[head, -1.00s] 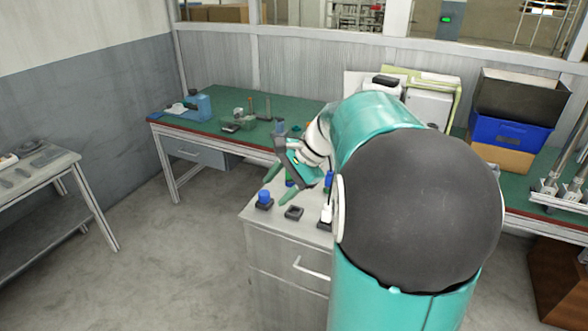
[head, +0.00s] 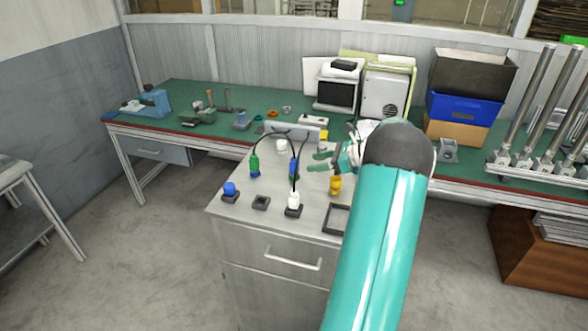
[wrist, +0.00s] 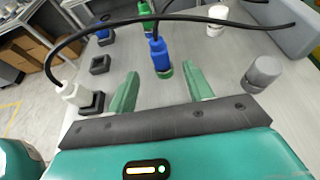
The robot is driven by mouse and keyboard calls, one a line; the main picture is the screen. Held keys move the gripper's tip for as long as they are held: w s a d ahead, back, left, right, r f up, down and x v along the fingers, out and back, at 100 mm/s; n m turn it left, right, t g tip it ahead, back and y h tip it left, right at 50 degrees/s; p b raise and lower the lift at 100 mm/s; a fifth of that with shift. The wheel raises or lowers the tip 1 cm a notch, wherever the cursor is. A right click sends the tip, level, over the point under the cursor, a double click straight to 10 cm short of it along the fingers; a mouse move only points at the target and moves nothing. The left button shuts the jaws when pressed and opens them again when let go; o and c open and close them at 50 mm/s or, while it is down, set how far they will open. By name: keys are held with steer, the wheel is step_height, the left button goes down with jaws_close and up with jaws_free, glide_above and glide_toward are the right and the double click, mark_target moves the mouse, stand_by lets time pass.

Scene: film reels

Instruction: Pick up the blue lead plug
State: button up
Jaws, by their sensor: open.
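The blue lead plug (head: 294,168) stands upright on the grey cabinet top, with a black cable rising from it. In the wrist view the blue lead plug (wrist: 160,54) is just beyond my fingertips, roughly centred between them. My gripper (wrist: 160,84) is open and empty, its two green fingers spread apart. In the head view my gripper (head: 317,162) reaches in from the right, low over the cabinet top and apart from the plug. A white plug (wrist: 76,94) with a black cable sits in a dark socket to the left in the wrist view.
A green plug (head: 254,166) stands behind the blue one in the wrist view. A blue-capped piece (head: 230,188), an empty dark socket (head: 261,203) and a yellow cylinder (head: 335,185) are on the cabinet top. A grey cylinder (wrist: 265,72) stands right of my fingers. Cable arches above them.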

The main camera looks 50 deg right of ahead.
mark_target(298, 164)
steer(key=x, duration=0.8)
steer(key=shift+w+a+f, duration=0.1)
steer(key=shift+w+f, duration=0.1)
steer(key=shift+w, duration=0.05)
steer(key=c, duration=1.1)
steer(key=shift+r, duration=0.1)
